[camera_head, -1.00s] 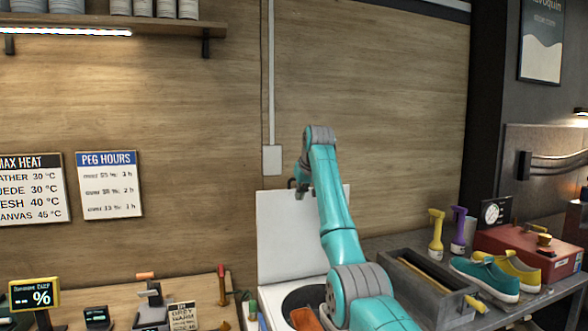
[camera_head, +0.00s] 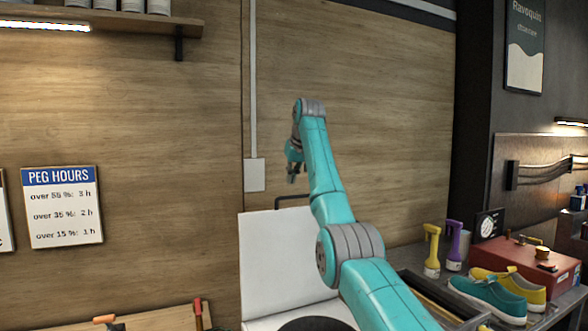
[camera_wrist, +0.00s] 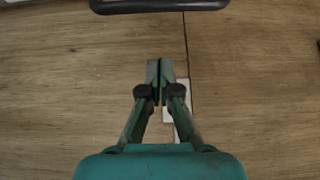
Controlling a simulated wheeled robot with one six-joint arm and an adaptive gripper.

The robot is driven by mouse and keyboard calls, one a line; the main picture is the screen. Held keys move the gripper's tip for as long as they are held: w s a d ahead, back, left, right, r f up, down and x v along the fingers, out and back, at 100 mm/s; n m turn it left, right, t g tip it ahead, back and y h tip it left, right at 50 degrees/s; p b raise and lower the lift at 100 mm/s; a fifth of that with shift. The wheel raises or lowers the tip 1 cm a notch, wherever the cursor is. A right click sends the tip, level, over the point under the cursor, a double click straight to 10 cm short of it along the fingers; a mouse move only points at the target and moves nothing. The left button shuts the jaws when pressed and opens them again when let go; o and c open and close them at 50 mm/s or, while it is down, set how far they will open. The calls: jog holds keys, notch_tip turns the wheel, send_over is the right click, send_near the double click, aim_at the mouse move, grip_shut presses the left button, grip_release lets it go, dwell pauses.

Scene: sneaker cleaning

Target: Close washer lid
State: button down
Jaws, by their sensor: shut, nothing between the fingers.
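The washer lid (camera_head: 283,262) is a white panel standing open and upright in front of the wood wall, partly behind my arm. A dark bar handle (camera_head: 290,197) rises from its top edge. The dark round washer opening (camera_head: 308,325) shows at the bottom edge of the head view, mostly cut off. My gripper (camera_head: 292,177) is above the lid's top edge, just over the handle in the picture. In the wrist view my gripper (camera_wrist: 160,68) is shut and empty, with the dark handle (camera_wrist: 158,5) at the top edge, apart from the fingertips.
The wood wall is behind the lid, with a white conduit box (camera_head: 254,175) on it. At right a bench holds a yellow spray bottle (camera_head: 432,252), a purple one (camera_head: 454,245), sneakers (camera_head: 488,297) and a red box (camera_head: 527,262). A worktop is at lower left.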

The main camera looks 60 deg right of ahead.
jog(key=shift+s+a+f, duration=0.2)
jog(key=shift+s+f, duration=0.1)
jog(key=shift+f, duration=0.35)
jog(key=shift+s+a+f, duration=0.15)
jog(key=shift+s+f, duration=0.1)
jog(key=shift+f, duration=0.45)
jog(key=shift+s+a+f, duration=0.2)
jog(key=shift+s+f, duration=0.1)
jog(key=shift+f, duration=0.35)
